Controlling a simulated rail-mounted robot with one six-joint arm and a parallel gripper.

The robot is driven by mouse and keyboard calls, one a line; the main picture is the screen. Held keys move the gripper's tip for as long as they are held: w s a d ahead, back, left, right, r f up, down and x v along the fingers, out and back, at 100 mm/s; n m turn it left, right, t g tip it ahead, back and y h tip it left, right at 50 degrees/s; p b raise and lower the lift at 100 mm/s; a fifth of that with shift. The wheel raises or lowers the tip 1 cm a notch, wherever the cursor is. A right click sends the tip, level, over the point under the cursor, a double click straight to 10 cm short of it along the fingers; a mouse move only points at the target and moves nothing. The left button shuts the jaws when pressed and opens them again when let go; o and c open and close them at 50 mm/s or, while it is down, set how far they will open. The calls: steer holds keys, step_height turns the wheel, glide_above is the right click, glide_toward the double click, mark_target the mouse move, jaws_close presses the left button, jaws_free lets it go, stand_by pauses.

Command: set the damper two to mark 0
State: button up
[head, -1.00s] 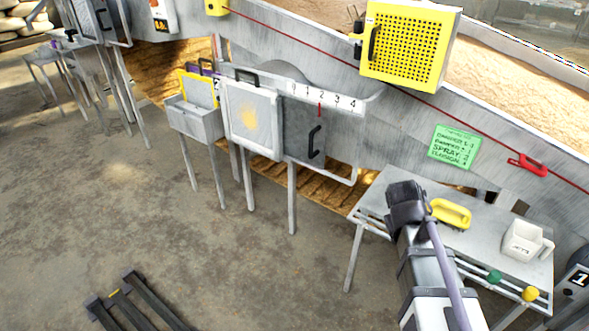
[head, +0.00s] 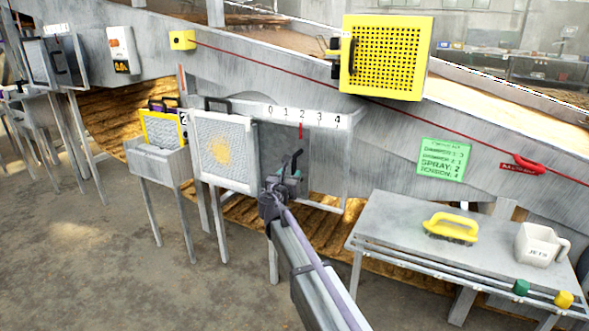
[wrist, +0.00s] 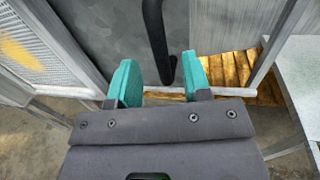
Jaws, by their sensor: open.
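The damper is a grey sliding plate (head: 268,150) under a white scale (head: 313,116) marked 0 to 4. Its red pointer (head: 301,131) stands at about 2. The plate has a black upright handle (head: 297,158), partly hidden by my gripper in the head view. My gripper (head: 287,182) is open in front of the handle's lower part. In the wrist view, the teal fingertips (wrist: 160,78) are apart, and the handle's lower end (wrist: 166,66) shows between them, nearer the right finger. I cannot tell whether they touch it. A plate marked 2 (head: 183,120) is left of the damper.
A pale mesh panel (head: 222,152) stands just left of the damper plate. A metal table (head: 390,215) at right holds a yellow-handled brush (head: 452,226) and a white jug (head: 538,245). A green note (head: 443,160) hangs above.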

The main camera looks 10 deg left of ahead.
mark_target(293, 171)
steer(key=w, duration=0.4)
steer(key=w+d, duration=0.1)
steer(key=w, duration=0.1)
steer(key=shift+w+d, duration=0.1)
steer(key=shift+w, duration=0.2)
steer(key=shift+c, duration=0.2)
jaws_close()
